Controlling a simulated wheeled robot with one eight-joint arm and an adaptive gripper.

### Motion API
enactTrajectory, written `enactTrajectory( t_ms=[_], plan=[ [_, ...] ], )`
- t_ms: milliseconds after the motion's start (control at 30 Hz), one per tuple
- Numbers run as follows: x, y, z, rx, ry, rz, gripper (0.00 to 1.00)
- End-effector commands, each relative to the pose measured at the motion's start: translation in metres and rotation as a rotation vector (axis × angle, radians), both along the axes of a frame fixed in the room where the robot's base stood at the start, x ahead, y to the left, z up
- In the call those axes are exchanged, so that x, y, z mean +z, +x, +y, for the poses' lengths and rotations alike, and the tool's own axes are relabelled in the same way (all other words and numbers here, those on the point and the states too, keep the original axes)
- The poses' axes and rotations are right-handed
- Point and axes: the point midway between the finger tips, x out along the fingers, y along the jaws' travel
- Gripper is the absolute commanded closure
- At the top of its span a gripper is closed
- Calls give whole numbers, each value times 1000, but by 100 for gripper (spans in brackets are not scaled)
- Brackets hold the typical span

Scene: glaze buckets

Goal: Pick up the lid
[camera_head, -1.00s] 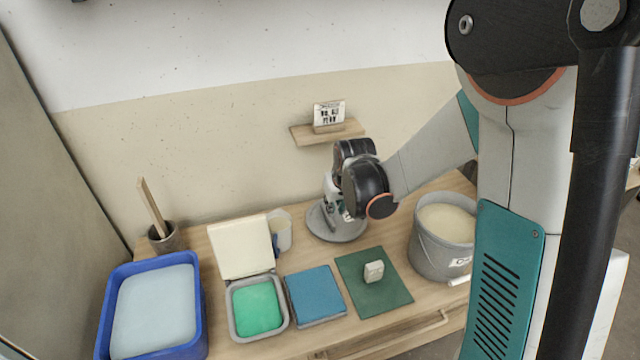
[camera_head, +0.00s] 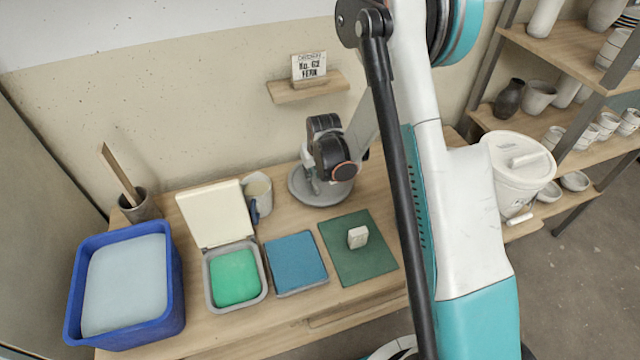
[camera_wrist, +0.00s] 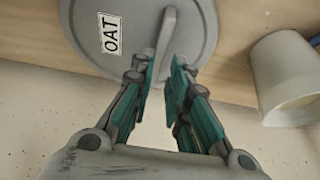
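A round grey lid (camera_head: 303,191) lies flat on the wooden table, near the wall. In the wrist view the lid (camera_wrist: 205,30) bears a white label reading OAT and a raised bar handle (camera_wrist: 165,30). My gripper (camera_wrist: 163,70) points at the lid with its two teal-padded fingers apart, one on each side of the handle's near end. A gap shows between the pads and I see no firm grip. In the head view my gripper (camera_head: 313,180) is partly hidden by my own wrist, directly over the lid.
A mug (camera_head: 258,192) stands close left of the lid. A green mat (camera_head: 345,265) with a small pale block (camera_head: 357,237), a blue slab (camera_head: 295,262) and a blue tub (camera_head: 70,320) lie nearer. A small wall shelf (camera_head: 310,88) is above. A white lidded bucket (camera_head: 515,185) stands at right.

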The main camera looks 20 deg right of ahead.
Motion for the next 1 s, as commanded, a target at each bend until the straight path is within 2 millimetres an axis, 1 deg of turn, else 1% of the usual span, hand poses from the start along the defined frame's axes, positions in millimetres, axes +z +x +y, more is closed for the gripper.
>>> enactTrajectory(
  t_ms=[167,500,600,1000],
  plan=[
    [-8,4,0,0,0,0,84],
    [-47,22,-2,0,0,0,84],
    [-50,24,-2,0,0,0,84],
    [-50,24,-2,0,0,0,84]
  ],
)
